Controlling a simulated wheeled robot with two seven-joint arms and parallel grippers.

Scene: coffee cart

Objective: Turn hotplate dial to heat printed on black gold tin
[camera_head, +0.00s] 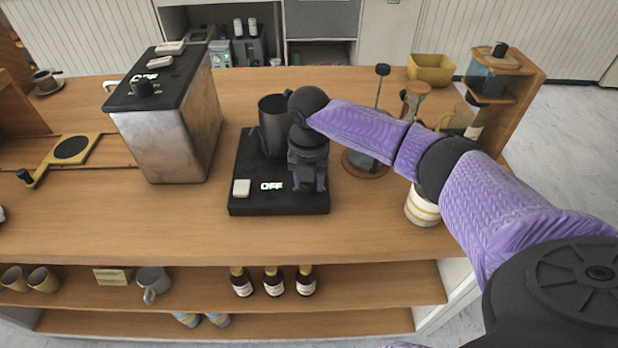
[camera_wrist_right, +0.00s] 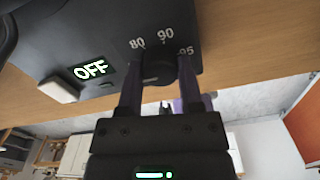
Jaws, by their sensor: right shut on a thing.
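The black hotplate (camera_head: 262,204) lies on the wooden counter, with a glowing OFF display and a pale square button on its front part. In the right wrist view the hotplate (camera_wrist_right: 115,42) shows the numbers 80, 90 and 95 around a dark dial (camera_wrist_right: 158,67). My right gripper (camera_head: 308,184) is over the hotplate's right front. It is shut on the dial, with one finger on each side in the wrist view (camera_wrist_right: 159,84). The gripper hides the dial in the head view. I cannot make out a black gold tin. My left gripper is out of view.
A dark pitcher (camera_head: 270,125) stands on the hotplate. A metal box machine (camera_head: 170,135), also reading OFF, stands to the left. Glass brewing ware and a white-and-gold canister (camera_head: 421,207) are to the right, near my arm. The counter in front of the hotplate is clear.

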